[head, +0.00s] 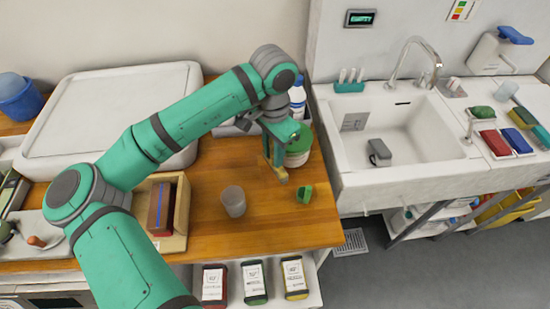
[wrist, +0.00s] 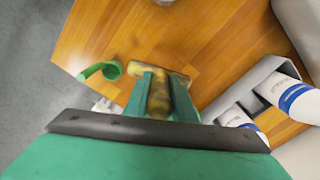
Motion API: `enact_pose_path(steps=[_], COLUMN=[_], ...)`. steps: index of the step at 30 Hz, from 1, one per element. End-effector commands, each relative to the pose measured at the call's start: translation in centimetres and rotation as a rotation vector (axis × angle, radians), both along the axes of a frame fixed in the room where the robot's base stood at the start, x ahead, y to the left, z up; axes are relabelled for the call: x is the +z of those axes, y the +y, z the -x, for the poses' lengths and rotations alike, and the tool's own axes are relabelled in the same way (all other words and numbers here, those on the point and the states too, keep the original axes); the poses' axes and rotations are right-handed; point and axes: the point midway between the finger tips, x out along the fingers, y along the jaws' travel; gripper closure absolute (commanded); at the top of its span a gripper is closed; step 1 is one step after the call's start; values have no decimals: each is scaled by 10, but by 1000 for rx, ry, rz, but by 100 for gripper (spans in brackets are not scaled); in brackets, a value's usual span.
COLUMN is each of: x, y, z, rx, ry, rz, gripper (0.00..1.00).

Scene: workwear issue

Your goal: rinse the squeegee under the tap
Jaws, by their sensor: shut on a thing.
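My gripper (head: 274,156) points down over the wooden counter, near its right end. In the wrist view its green fingers (wrist: 158,88) are shut on the yellow-brown handle of the squeegee (wrist: 158,100). The squeegee's crossbar lies beyond the fingertips, close to the wood; I cannot tell whether it touches. In the head view only a small yellowish end of the squeegee (head: 282,177) shows below the fingers. The chrome tap (head: 416,58) arches over the white sink (head: 352,160), to the right of my gripper. A grey block-like thing (head: 379,152) lies in the basin.
A green ring-shaped thing (head: 304,194) and a grey cup (head: 233,202) stand near my gripper. A green-and-white tub (head: 299,148) and a white bottle (head: 297,96) are close behind. A gap separates counter and sink. Several coloured blocks lie right of the basin.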

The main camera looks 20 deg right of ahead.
Motion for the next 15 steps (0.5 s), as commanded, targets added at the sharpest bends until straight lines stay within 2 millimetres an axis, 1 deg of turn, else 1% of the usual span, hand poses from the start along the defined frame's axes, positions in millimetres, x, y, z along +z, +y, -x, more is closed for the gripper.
enact_pose_path(steps=[5, 8, 12, 15], x=[-9, -20, -39, -45], y=[-5, -8, -7, -7], z=[-7, -12, -12, -12], rx=[0, -1, -1, -1], ry=[1, 1, 1, 0], rz=[-1, -2, -2, -1], gripper=[98, 98, 98, 98])
